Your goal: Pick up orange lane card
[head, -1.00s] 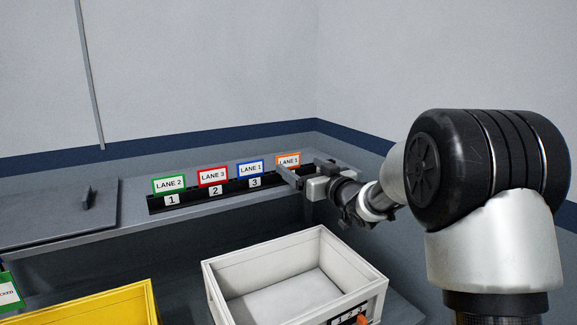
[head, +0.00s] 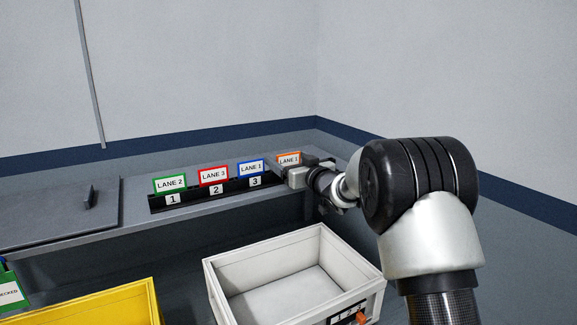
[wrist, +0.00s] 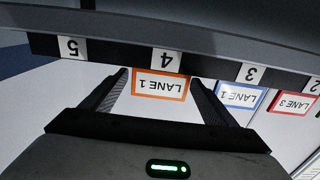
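The orange-bordered lane card (head: 288,159), reading LANE 1, stands in the black rack (head: 236,190) at its right part. In the wrist view the orange card (wrist: 160,85) appears upside down by the number 4 label (wrist: 166,60). My gripper (wrist: 159,84) is open, with one finger on each side of the card. Small gaps seem to show between fingers and card; contact is not clear. In the head view my gripper (head: 284,166) is at the card's front and hides its lower part.
Green (head: 169,183), red (head: 213,175) and blue (head: 251,168) lane cards stand left of the orange one, the blue closest. A white crate (head: 224,290) and a yellow bin (head: 100,302) are below in front. A flat panel with a handle (head: 89,197) lies left.

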